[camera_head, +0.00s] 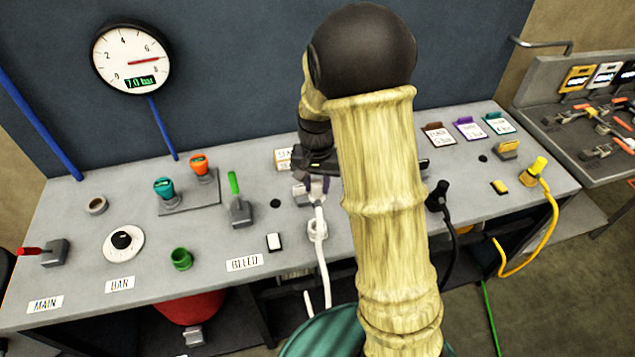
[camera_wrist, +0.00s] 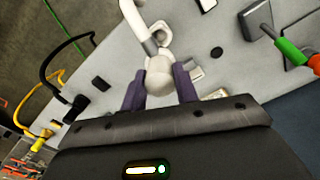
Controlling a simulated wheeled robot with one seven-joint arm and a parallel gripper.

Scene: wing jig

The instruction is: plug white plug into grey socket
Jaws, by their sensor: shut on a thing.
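The white plug (camera_wrist: 160,76) is between the two purple fingers of my gripper (camera_wrist: 160,88), which is shut on it. In the head view the plug (camera_head: 318,195) shows below my gripper (camera_head: 318,184), with a white cable (camera_head: 323,270) running down over the bench front. A pale box-like fitting (camera_wrist: 192,71) sits right beside one finger and may be the grey socket; in the head view this fitting (camera_head: 299,194) is partly hidden by my gripper. I cannot tell whether the plug touches it.
A white ring-like piece (camera_head: 317,231) is just in front of the plug. A black plug (camera_head: 438,196) and a yellow plug (camera_head: 537,172) with cables are to the right. My arm hides the bench's middle.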

